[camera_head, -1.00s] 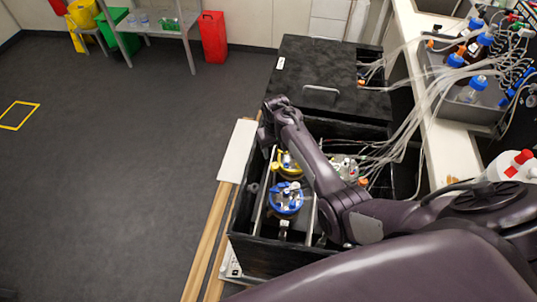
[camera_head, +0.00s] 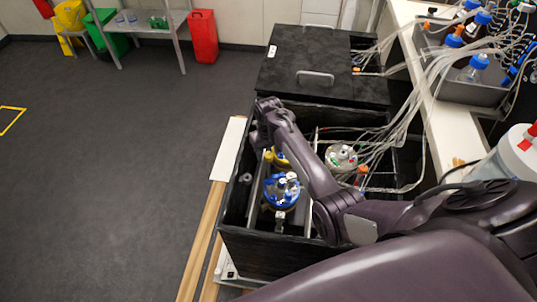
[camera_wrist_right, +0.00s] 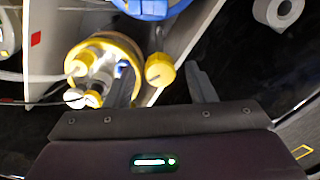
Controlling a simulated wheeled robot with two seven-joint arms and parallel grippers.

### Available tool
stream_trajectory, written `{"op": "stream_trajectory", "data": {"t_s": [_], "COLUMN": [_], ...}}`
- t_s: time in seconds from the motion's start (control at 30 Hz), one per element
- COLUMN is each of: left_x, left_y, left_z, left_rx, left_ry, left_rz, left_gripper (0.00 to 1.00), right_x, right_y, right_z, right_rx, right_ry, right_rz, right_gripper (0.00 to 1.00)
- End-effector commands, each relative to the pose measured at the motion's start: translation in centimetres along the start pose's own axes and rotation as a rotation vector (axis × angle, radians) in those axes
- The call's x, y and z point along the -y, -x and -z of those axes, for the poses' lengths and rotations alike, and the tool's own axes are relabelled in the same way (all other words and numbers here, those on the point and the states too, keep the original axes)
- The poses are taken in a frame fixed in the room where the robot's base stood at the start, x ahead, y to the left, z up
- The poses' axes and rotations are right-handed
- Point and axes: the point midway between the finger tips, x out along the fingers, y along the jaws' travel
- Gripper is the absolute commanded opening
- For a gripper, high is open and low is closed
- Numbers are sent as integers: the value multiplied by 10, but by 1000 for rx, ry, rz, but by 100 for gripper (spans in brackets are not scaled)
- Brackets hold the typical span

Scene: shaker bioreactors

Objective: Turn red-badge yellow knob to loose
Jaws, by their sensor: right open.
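The yellow knob (camera_wrist_right: 160,70) sits on the side of a yellow-rimmed vessel (camera_wrist_right: 122,45) in the right wrist view. My right gripper (camera_wrist_right: 163,80) is open, one finger on each side of the knob, with gaps visible; I cannot tell whether it touches. A small red badge (camera_wrist_right: 36,39) is on the pale surface left of the vessel. In the head view the yellow-topped vessel (camera_head: 281,158) is partly hidden by my right arm, with the yellow knob (camera_head: 268,156) at its left. My left gripper is not in view.
A blue-topped vessel (camera_head: 282,192) stands nearer in the same black box (camera_head: 262,248). A grey-topped vessel (camera_head: 341,158) with many tubes stands to the right. The black lid (camera_head: 300,92) lies behind. Open floor is at left.

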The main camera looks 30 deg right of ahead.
Motion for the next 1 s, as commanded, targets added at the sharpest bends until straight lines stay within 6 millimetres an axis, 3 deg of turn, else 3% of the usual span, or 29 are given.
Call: {"op": "stream_trajectory", "data": {"t_s": [0.13,0.5,0.77,1.0], "left_x": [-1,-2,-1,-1], "left_y": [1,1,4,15], "left_z": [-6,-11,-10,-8], "left_rx": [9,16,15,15], "left_ry": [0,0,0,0], "left_rz": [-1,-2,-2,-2], "left_gripper": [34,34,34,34], "right_x": [0,0,0,0], "right_y": [1,1,2,3], "right_z": [0,0,0,0], "right_rx": [0,0,0,1], "right_ry": [0,0,32,162], "right_rz": [0,0,0,0], "right_gripper": [50,6,6,6]}}
